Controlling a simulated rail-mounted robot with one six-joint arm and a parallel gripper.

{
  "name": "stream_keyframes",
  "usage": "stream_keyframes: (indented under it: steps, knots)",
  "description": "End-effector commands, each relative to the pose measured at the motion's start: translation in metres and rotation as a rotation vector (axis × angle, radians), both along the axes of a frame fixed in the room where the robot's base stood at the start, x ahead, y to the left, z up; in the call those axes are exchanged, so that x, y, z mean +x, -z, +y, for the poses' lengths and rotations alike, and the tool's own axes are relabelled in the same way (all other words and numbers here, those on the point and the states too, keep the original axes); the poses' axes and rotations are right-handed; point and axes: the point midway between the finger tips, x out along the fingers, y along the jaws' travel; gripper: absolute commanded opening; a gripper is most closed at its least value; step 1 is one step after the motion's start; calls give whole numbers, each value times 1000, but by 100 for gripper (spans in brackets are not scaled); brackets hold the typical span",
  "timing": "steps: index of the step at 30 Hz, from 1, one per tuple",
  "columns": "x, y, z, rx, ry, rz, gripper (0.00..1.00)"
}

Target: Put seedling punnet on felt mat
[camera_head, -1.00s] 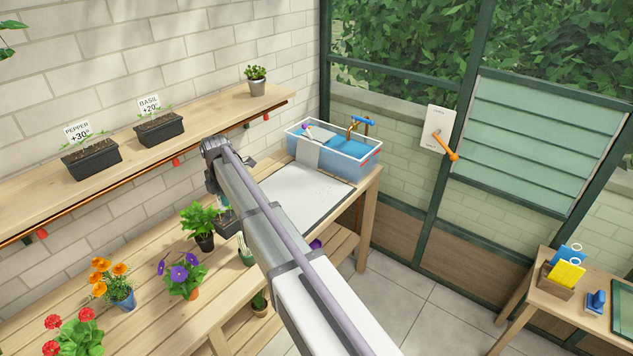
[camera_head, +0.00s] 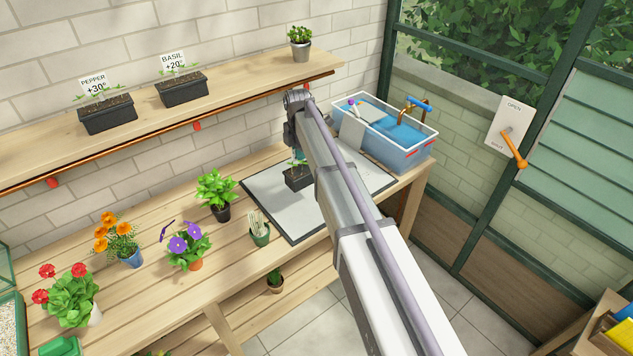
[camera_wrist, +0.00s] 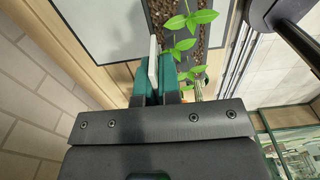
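The seedling punnet (camera_head: 298,178) is a black tray with dark fill and green seedlings. In the head view it appears over the felt mat (camera_head: 268,205), a grey sheet with a dark border on the bench. My gripper (camera_wrist: 160,80) has green fingertips closed on a thin white upright piece at the punnet's side, apparently its label. The punnet also shows past the fingers in the wrist view (camera_wrist: 196,48), overlapping the mat's edge there. My arm hides part of the mat and the gripper in the head view. I cannot tell whether the punnet touches the mat.
A water tub (camera_head: 388,135) stands at the mat's far right. A cactus pot (camera_head: 260,232), a leafy pot (camera_head: 217,193) and flower pots (camera_head: 188,247) stand left of the mat. A shelf (camera_head: 235,88) with two labelled punnets runs above.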

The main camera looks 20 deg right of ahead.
Motion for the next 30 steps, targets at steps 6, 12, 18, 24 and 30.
stream_keyframes:
  steps: [6,12,18,24,30]
  knots:
    - [0,59,0,0,0,0,0]
    - [0,64,0,0,1,0,0]
    - [0,101,0,0,1,0,0]
    - [0,96,0,0,1,0,0]
    - [0,100,0,0,1,0,6]
